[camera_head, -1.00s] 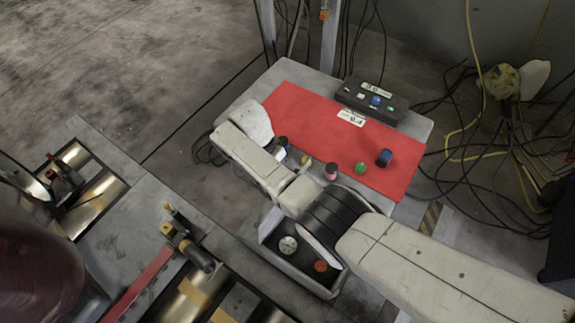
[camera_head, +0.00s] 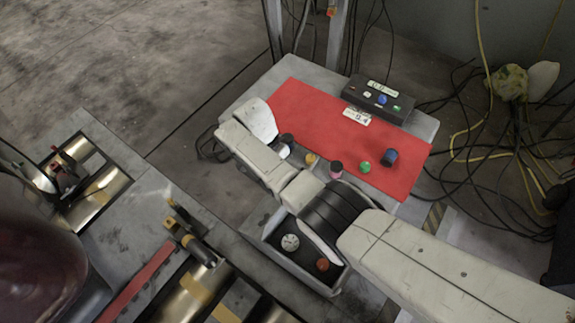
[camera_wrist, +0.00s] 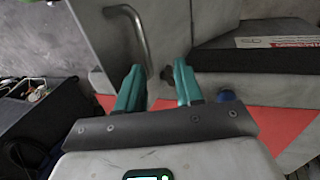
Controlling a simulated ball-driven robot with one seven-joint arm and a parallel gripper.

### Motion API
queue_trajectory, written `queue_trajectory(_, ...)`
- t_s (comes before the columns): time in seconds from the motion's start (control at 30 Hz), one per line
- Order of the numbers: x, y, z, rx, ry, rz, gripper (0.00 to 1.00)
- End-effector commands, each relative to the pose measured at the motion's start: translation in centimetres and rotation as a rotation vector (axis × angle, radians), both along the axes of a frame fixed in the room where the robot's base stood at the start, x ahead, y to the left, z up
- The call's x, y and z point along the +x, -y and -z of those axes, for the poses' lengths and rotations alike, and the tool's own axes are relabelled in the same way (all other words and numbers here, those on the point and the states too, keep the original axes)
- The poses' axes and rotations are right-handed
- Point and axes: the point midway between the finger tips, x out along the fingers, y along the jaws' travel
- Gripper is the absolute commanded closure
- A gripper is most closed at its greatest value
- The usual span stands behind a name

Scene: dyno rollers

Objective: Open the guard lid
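In the wrist view my gripper (camera_wrist: 158,82) has its two teal fingers apart, with nothing held between them. A curved metal handle (camera_wrist: 143,32) stands on a light grey panel (camera_wrist: 95,30) just beyond the fingertips, above the left finger. A small dark knob (camera_wrist: 167,73) shows in the gap between the fingers. A dark slab with a white and red label (camera_wrist: 284,42) lies at the right. I cannot tell for sure which of these is the guard lid.
A red mat (camera_head: 310,108) covers a grey table, with several small coloured pieces and a dark button box (camera_head: 370,97) on it. An open grey bin (camera_head: 285,262) stands in front. Metal rollers (camera_head: 102,190) lie at the left. Cables (camera_head: 480,180) clutter the floor at right.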

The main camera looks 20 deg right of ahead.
Motion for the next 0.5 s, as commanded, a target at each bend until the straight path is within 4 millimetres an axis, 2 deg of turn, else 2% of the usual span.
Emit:
queue_trajectory(0.13, 0.1, -0.1, -0.4, 0.000, 0.000, 0.000, 0.64)
queue_trajectory(0.23, 0.4, -0.3, -1.5, 0.002, 0.006, -0.001, 0.64)
queue_trajectory(0.5, 1.3, -1.0, -6.4, 0.005, 0.016, 0.000, 0.64)
